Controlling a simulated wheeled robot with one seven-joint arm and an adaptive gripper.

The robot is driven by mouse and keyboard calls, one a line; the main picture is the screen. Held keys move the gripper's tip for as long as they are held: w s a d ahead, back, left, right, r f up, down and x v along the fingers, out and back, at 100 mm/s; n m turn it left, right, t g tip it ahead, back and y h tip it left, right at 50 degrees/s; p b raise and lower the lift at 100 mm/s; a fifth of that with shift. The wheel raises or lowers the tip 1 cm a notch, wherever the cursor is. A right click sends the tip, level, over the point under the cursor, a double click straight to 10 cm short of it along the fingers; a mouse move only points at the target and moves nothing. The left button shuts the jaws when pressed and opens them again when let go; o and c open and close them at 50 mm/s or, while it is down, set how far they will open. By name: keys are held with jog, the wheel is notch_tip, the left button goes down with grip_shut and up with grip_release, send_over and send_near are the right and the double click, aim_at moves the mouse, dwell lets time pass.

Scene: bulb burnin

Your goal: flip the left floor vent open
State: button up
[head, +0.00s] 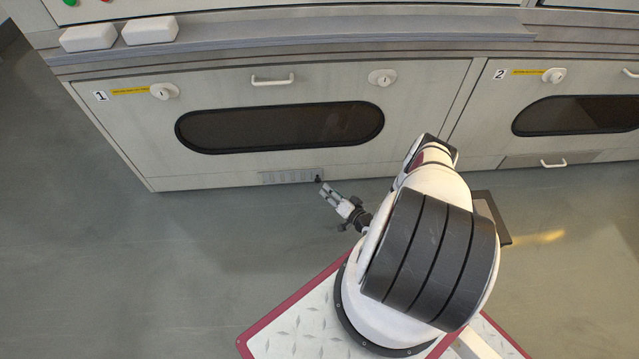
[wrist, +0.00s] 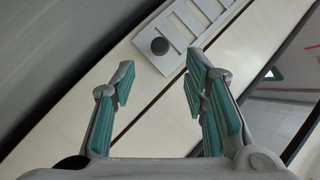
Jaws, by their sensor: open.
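The left floor vent (head: 288,177) is a small grey slotted plate low on the front of cabinet 1, near the floor. My gripper (head: 325,190) is close in front of the knob end. In the wrist view my gripper (wrist: 160,66) is open, with the knob beyond and between its teal-padded fingertips. Nothing is held; contact with the knob is not visible.
Cabinet 1 has a dark oval window (head: 280,127), a handle (head: 272,80) and two round locks above the vent. Cabinet 2 (head: 485,125) stands to the right, with a low flap and handle (head: 553,163). The grey floor (head: 170,265) at left is clear.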

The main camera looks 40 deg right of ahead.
aim_at(319, 182)
jog(key=b+x, duration=0.2)
jog(key=x, duration=0.6)
jog(key=shift+w+d+b, duration=0.1)
jog(key=shift+b, duration=0.2)
grip_shut()
